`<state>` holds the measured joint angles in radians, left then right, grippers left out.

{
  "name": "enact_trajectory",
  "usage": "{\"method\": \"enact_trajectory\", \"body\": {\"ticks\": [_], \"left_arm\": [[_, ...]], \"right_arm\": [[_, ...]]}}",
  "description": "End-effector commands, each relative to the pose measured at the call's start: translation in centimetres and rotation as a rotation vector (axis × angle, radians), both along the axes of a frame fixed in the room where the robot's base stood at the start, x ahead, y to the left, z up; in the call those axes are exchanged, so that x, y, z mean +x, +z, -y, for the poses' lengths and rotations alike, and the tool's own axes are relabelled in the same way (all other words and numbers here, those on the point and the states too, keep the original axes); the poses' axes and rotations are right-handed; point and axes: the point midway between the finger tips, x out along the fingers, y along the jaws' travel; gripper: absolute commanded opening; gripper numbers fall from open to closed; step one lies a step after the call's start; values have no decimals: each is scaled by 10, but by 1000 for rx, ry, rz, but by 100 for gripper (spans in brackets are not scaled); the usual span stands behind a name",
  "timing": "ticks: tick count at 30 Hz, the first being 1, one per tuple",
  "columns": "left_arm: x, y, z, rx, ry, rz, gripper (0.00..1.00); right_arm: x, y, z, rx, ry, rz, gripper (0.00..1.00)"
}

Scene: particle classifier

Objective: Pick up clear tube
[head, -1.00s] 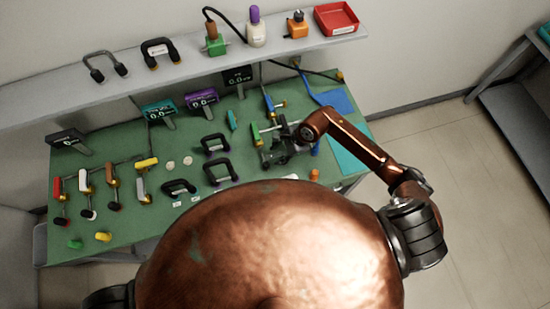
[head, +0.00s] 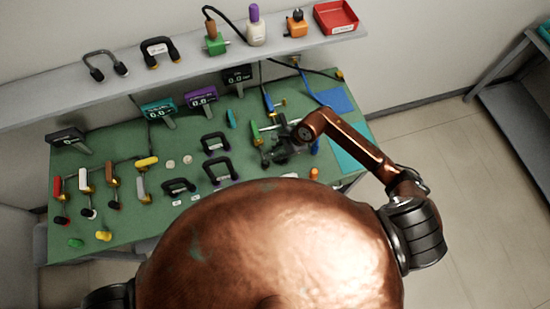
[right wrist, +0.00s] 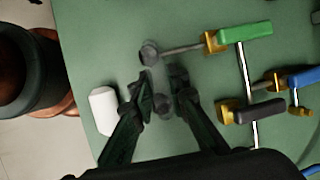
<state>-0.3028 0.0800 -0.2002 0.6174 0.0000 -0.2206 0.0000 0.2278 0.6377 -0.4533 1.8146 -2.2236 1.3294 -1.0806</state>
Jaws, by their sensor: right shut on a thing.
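The clear tube (right wrist: 159,76) is see-through and hard to make out. In the right wrist view it stands out only faintly between the fingertips of my right gripper (right wrist: 161,83), which are closed on it from both sides. In the head view my right gripper (head: 281,149) is over the right part of the bench, and I cannot make out the tube there. My left gripper is not in view.
A green-handled clamp (right wrist: 245,33) reaches close to the fingertips; a black-handled clamp (right wrist: 252,111) and a blue-handled one (right wrist: 303,78) are right of them. A white block (right wrist: 103,110) is to their left. Several handles and tools cover the green bench (head: 125,228) elsewhere.

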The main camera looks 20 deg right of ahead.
Motion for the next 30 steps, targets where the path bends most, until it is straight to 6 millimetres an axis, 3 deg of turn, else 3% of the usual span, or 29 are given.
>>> {"method": "enact_trajectory", "body": {"ticks": [19, 25, 30], "left_arm": [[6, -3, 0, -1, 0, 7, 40], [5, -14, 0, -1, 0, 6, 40], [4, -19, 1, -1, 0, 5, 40]], "right_arm": [[1, 7, 0, 1, 0, 3, 0], [2, 33, 1, -2, 4, 8, 0], [-28, 66, 10, -4, 4, 7, 0]]}}
